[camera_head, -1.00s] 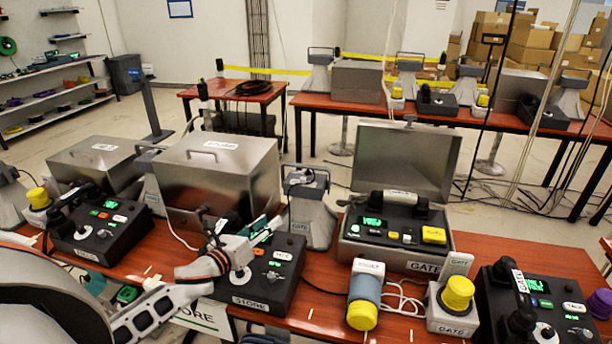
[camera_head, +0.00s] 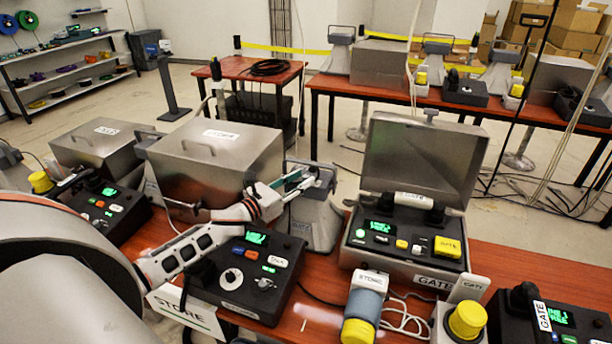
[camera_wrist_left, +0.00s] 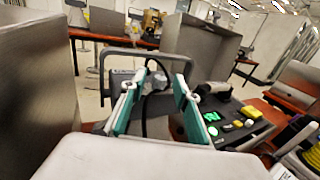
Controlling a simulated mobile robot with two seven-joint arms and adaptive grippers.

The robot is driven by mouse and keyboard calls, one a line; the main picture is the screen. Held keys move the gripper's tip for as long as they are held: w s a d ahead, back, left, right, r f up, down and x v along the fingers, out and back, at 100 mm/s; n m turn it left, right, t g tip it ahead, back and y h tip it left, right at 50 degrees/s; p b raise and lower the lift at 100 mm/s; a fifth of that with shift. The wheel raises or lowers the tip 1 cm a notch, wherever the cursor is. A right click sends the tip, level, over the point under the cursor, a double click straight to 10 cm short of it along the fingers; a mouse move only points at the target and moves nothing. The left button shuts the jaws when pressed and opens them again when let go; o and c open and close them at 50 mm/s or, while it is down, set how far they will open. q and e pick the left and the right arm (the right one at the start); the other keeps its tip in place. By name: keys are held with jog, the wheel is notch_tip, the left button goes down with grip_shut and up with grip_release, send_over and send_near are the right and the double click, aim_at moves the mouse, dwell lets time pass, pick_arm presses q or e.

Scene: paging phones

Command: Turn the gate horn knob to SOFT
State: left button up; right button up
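The gate horn (camera_head: 318,222) is a grey flared unit with a carry handle, standing between the closed steel box and the open gate case. The lettering on its front is small and partly unclear. My left gripper (camera_head: 308,180) is at the horn's upper part, its teal-padded fingers spread. In the left wrist view the open fingers (camera_wrist_left: 157,92) straddle a grey and dark part of the horn (camera_wrist_left: 122,56); I cannot tell whether they touch it. The knob and its setting cannot be made out. My right gripper is not in view.
The open gate case (camera_head: 360,262) with its black panel stands right of the horn. A closed steel box (camera_head: 215,165) is left of it. The black store console (camera_head: 250,272) lies under my left arm.

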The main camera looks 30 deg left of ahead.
pick_arm(q)
jog(key=shift+w+d, duration=0.2)
jog(key=shift+w, duration=1)
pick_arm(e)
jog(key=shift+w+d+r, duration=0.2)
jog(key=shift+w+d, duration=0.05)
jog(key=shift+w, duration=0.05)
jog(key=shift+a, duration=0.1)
pick_arm(q)
grip_shut()
jog(key=shift+d, duration=0.1)
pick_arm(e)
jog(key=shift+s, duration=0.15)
